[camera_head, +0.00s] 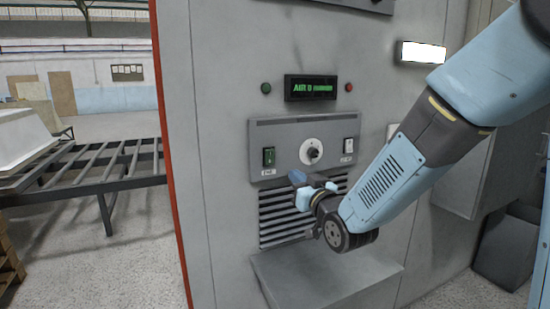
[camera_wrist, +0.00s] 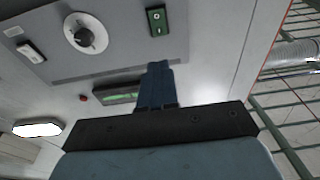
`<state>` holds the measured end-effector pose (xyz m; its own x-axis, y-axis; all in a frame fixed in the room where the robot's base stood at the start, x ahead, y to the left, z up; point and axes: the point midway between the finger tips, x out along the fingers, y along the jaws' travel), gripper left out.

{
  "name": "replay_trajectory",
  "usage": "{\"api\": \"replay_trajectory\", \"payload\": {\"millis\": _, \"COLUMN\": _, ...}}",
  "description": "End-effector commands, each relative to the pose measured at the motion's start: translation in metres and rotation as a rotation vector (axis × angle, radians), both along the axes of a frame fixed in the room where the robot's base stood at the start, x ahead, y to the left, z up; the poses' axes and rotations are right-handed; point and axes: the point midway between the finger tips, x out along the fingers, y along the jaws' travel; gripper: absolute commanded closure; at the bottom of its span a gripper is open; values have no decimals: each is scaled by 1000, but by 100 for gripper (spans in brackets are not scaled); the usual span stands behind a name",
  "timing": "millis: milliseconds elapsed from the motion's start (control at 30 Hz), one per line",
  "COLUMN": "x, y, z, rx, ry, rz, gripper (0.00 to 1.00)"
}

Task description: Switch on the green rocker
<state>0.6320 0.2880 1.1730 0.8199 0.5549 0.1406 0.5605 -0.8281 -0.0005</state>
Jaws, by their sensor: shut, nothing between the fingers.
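The green rocker (camera_head: 268,157) sits at the left end of a grey control panel (camera_head: 290,130) on the machine front. It also shows in the wrist view (camera_wrist: 157,20), at the top, with a white mark at each end. I cannot tell which way it is tilted. My gripper (camera_head: 296,177) is shut and empty, a little below and right of the rocker in the head view. In the wrist view my gripper (camera_wrist: 157,66) has its closed fingertips pointing toward the rocker, with a gap in the picture between them.
A dial with a black knob (camera_head: 311,151) is mid-panel, and a white rocker (camera_head: 348,146) is at its right end. A green display (camera_head: 310,87) is above, louvres (camera_head: 285,218) and a sloping ledge (camera_head: 325,278) below. A metal rack (camera_head: 100,165) stands left.

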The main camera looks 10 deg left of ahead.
Motion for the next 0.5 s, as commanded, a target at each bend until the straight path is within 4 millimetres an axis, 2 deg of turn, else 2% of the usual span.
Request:
{"api": "replay_trajectory", "payload": {"millis": 267, "x": 8, "y": 5, "z": 1, "rx": 0, "ry": 0, "rz": 0, "gripper": 100}}
{"api": "replay_trajectory", "payload": {"millis": 500, "x": 39, "y": 25, "z": 6, "rx": 0, "ry": 1, "rz": -1, "gripper": 100}}
